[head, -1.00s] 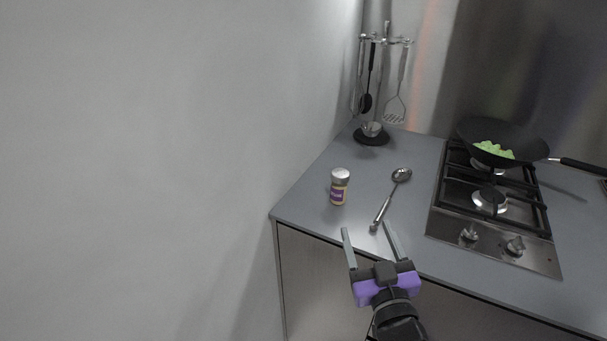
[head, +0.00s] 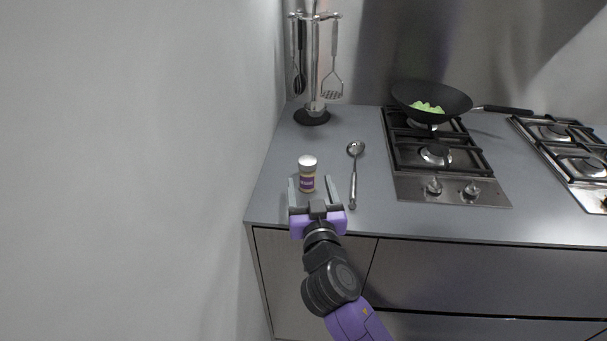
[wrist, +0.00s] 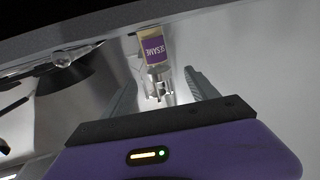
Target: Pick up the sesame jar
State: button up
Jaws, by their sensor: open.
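The sesame jar (head: 307,175) stands upright on the grey counter, near its left front part. It has a silvery lid and a purple label. In the wrist view the jar (wrist: 155,48) shows upside down, its label reading SESAME, ahead of the fingers and between their lines. My gripper (head: 310,184) is open, its two fingers pointing toward the jar, one on each side of it in the head view. The wrist view shows nothing held between the fingers (wrist: 158,88). I cannot tell whether either finger touches the jar.
A ladle (head: 353,175) lies just right of the jar. A utensil stand (head: 313,110) is behind it by the wall. A wok (head: 431,101) with green food sits on the gas hob (head: 440,165). The wall (head: 150,170) is close on the left.

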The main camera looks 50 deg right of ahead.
aim_at(309, 172)
jog(key=p+x, duration=0.1)
jog(key=x, duration=0.2)
jog(key=shift+w+d+r, duration=0.1)
jog(key=shift+r, duration=0.05)
jog(key=shift+f+p+x, duration=0.2)
jog(key=shift+p+x, duration=0.6)
jog(key=shift+x, duration=1.4)
jog(key=shift+d, duration=0.1)
grip_shut()
jog(key=shift+r, duration=0.1)
